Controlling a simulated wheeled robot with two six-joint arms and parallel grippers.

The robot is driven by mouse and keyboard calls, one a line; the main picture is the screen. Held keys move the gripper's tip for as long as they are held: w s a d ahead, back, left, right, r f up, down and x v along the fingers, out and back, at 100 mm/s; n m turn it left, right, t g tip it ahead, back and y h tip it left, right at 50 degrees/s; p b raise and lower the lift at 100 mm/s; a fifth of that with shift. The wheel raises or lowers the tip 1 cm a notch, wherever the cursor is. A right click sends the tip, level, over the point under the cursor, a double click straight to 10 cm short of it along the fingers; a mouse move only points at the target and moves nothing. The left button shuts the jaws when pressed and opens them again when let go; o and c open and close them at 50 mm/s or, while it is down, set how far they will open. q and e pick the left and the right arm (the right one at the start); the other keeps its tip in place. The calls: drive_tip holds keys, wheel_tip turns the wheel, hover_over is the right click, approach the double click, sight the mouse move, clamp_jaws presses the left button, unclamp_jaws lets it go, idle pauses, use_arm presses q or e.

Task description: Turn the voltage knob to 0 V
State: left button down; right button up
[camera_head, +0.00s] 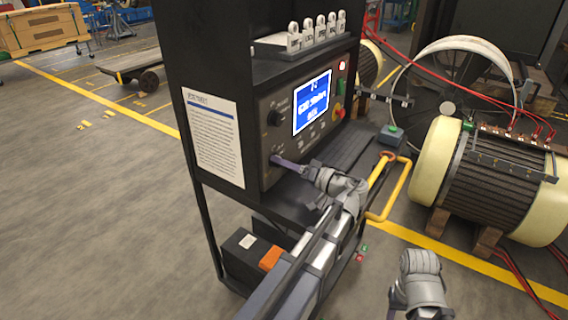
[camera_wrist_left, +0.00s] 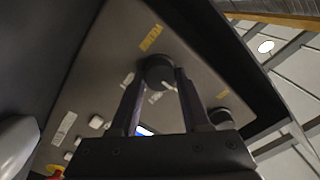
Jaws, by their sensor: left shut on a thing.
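The black test cabinet's control panel (camera_head: 323,130) carries a lit blue screen (camera_head: 312,103) and two dark round knobs to its left. The upper knob (camera_head: 275,118) is free; it also shows in the left wrist view (camera_wrist_left: 222,117). My left gripper (camera_head: 276,160) is at the lower knob, which is mostly hidden in the head view. In the left wrist view its two fingers are shut on this lower knob (camera_wrist_left: 160,69), one on each side.
A printed sheet (camera_head: 214,137) is on the cabinet's side. A yellow bent bar (camera_head: 398,188) and a large motor (camera_head: 490,180) stand to the right.

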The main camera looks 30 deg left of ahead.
use_arm(q)
drive_tip(key=c, duration=0.8)
unclamp_jaws()
drive_tip(key=shift+a+r, duration=0.1)
drive_tip(key=o, duration=0.4)
drive_tip(key=shift+a, duration=0.1)
drive_tip(key=shift+o, duration=0.2)
drive_tip(key=d, duration=0.8)
drive_tip(key=shift+s, duration=0.3)
